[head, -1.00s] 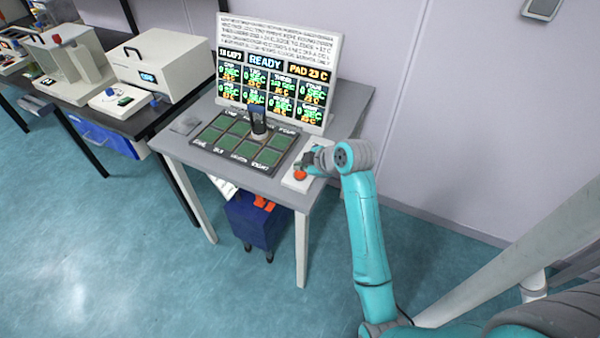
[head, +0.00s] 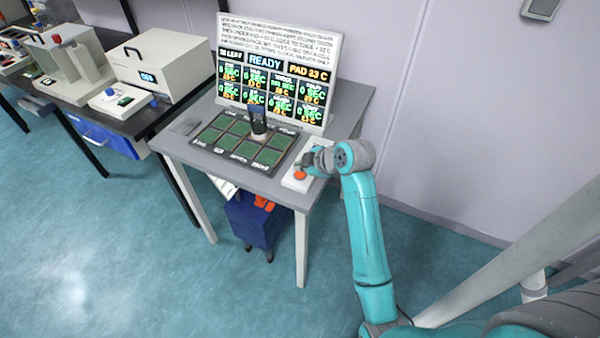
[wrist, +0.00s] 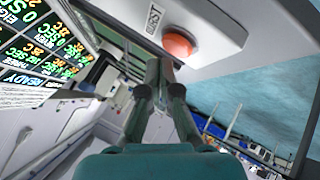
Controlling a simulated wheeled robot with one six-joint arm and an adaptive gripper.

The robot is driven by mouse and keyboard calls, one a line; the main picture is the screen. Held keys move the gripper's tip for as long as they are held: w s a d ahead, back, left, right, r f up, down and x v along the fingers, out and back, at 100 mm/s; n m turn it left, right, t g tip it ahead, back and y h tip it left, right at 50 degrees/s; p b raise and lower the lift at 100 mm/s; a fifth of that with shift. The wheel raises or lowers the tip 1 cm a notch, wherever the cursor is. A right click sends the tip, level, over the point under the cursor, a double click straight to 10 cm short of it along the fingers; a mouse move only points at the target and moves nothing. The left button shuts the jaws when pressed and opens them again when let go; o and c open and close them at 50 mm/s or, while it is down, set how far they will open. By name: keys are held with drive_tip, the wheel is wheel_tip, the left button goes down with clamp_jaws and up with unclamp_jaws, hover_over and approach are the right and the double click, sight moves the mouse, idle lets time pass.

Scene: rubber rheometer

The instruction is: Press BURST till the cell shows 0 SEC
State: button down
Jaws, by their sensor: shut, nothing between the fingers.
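The red-orange BURST button (head: 300,175) sits on a white box at the table's right front corner. It also shows in the wrist view (wrist: 178,43), beside the BURST label (wrist: 154,17). My gripper (head: 306,164) is shut and empty, its fingertips (wrist: 160,67) close to the button; I cannot tell whether they touch it. The display board (head: 276,78) reads READY and PAD 23 C. Most cells show 0 SEC; the third cell in the top row shows a three-digit SEC value, too blurred to read surely.
A dark pad with green cells (head: 270,157) lies left of the button box, with a dark upright cylinder (head: 258,122) on it. A blue bin (head: 255,222) stands below. The wall is close behind.

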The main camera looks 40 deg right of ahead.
sight(302, 174)
drive_tip(key=shift+f, duration=0.35)
drive_tip(key=shift+f, duration=0.75)
idle(1.0)
drive_tip(key=shift+r, duration=1.05)
drive_tip(key=shift+r, duration=2.55)
drive_tip(key=shift+s, duration=0.1)
